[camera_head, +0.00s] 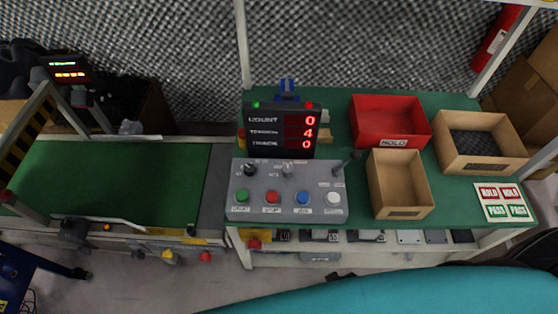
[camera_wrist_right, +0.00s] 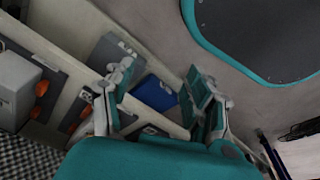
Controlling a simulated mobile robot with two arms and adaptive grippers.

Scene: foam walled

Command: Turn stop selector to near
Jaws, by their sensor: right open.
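A grey control box (camera_head: 270,203) sits at the left end of the green bench. Its upper row has a black knob (camera_head: 248,169) at the left, a small grey selector (camera_head: 288,170) in the middle and a dark upright lever (camera_head: 345,163) at the right. Their labels are too small to read, so I cannot tell which is the stop selector or its setting. Below are green, red, blue and white push buttons. My right gripper (camera_wrist_right: 160,95) is open and empty in the right wrist view, away from the control box. My left gripper is not in view.
A counter display (camera_head: 280,130) reading 0, 4, 0 stands behind the control box. A red bin (camera_head: 391,104) and cardboard boxes (camera_head: 401,211) are to its right. A green conveyor (camera_head: 110,180) lies left. Bench posts (camera_head: 242,50) rise at the back.

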